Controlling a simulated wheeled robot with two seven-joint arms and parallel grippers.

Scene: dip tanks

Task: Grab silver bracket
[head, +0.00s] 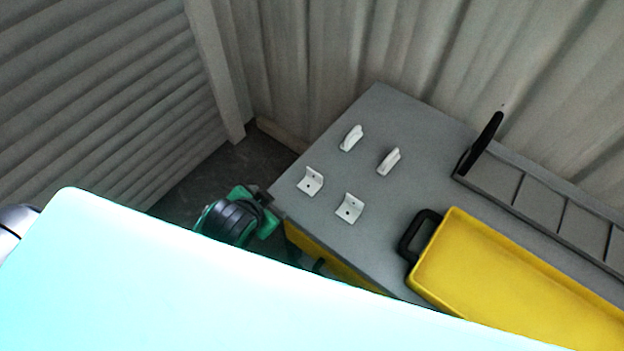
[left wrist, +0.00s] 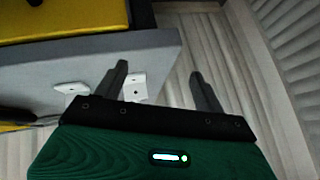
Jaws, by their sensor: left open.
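Several pale silver L-shaped brackets lie on the grey table in the head view: two nearer ones with holes, at left (head: 310,181) and right (head: 349,208), and two farther ones standing edge-on, at left (head: 351,138) and right (head: 388,161). My left gripper (head: 240,215), green and black, is beside the table's left corner; its fingers are not clear there. In the left wrist view its jaws (left wrist: 158,75) are open and empty. One bracket (left wrist: 137,87) shows just beside the left-hand finger, partly covered by it, and another (left wrist: 72,88) lies farther left. My right gripper is not in view.
A yellow tray (head: 437,265) with a black handle sits on the grey table (head: 420,125), right of the brackets. A grey divided rack (head: 493,181) with a black handle is behind it. Corrugated walls close off the back and left. A large pale shape hides the foreground.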

